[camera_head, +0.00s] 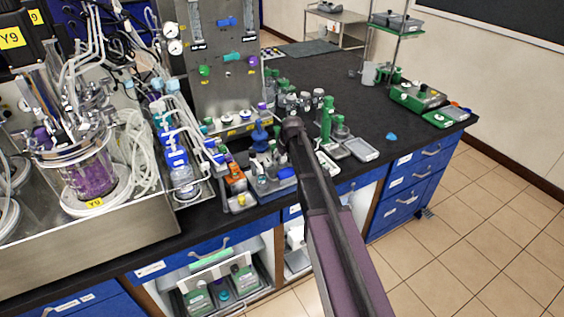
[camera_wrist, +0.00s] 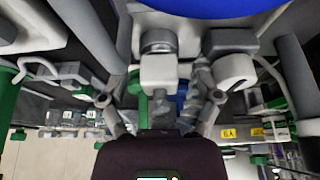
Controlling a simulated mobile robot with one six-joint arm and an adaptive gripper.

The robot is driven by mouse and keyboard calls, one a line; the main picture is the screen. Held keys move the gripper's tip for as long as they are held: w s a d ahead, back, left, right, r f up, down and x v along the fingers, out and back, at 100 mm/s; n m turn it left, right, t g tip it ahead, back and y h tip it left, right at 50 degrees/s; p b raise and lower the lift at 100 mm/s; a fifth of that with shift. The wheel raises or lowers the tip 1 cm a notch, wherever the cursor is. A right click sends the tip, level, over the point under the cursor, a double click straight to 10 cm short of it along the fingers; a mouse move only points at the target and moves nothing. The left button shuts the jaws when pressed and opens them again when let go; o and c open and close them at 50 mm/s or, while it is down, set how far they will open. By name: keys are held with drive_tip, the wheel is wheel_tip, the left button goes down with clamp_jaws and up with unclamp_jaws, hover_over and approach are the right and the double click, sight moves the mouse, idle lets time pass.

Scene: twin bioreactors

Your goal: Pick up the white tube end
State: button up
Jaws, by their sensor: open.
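In the wrist view, my gripper (camera_wrist: 161,98) is open, one finger on each side of the picture's middle. A white squarish piece with a grey collar (camera_wrist: 159,72) shows between and beyond the fingers; I see no clear contact. A white rounded end (camera_wrist: 234,68) on a grey block is just to the right, with a thin white tube beside it. Another thin white tube (camera_wrist: 38,63) curves at the left. I cannot tell which of these is the white tube end.
A large blue rounded thing (camera_wrist: 210,6) fills the top of the wrist view. Green and grey posts stand at both sides. In the head view, a bioreactor vessel (camera_head: 92,172) with coiled tubing stands left, and bottles and trays crowd the black bench (camera_head: 330,72). Its right part is clearer.

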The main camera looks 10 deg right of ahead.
idle(0.5)
drive_tip(key=shift+a, duration=0.1)
drive_tip(key=c, duration=1.1)
drive_tip(key=shift+r, duration=0.2)
wheel_tip(320, 180, up, 10)
drive_tip(key=p, duration=1)
drive_tip(key=shift+f, duration=0.2)
